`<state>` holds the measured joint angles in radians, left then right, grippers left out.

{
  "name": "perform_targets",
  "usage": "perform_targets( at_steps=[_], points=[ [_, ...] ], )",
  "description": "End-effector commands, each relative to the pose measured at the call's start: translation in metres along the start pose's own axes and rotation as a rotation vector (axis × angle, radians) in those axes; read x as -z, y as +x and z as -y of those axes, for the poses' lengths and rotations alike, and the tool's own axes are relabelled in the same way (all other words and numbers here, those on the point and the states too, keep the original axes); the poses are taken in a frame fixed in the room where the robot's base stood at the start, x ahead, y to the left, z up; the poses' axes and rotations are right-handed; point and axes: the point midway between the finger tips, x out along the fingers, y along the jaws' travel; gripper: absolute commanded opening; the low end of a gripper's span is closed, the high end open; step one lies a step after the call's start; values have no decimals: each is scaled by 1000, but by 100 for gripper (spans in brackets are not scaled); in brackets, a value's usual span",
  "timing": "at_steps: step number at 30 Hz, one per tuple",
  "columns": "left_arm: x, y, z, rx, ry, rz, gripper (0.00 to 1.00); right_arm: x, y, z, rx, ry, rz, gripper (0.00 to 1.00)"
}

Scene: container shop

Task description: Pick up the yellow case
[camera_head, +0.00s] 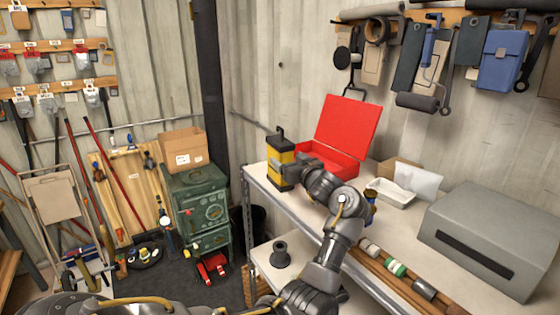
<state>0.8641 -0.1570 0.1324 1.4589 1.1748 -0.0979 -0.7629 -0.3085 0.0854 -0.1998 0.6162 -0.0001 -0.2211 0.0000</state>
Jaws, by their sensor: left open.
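The yellow case (279,174), yellow with black top, base and handle, stands upright at the left end of the white workbench (393,219). My left gripper (299,162) is open and close to the right side of the case. Its fingers are small and partly hidden behind its own wrist, so I cannot tell whether they touch the case. My left arm comes in from the bottom left and bends up over the bench's front edge. My right gripper is not in view.
An open red box (346,124) stands right behind my gripper. A white tray (391,192) and a large grey box (492,238) are farther right. A green cabinet (198,200) stands left of the bench. A black spool (281,253) is on the lower shelf.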

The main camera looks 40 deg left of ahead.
Motion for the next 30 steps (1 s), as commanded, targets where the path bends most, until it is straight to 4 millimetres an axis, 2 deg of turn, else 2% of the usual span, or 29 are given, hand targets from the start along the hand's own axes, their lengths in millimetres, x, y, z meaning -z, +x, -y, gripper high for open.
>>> perform_targets(
  at_steps=[3,6,11,15,23,25,30],
  points=[
    [0,1,-1,-2,0,0,76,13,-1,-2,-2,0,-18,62],
    [4,9,-2,-2,3,-1,76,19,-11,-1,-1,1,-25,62],
    [3,33,-3,-1,4,1,76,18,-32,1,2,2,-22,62],
    [0,48,-3,-3,1,0,76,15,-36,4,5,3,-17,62],
    [-3,51,-3,-3,-2,0,76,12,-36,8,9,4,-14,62],
    [-3,51,-3,-3,-2,0,71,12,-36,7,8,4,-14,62],
    [-3,51,-3,-3,-1,0,49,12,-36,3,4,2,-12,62]
  ],
)
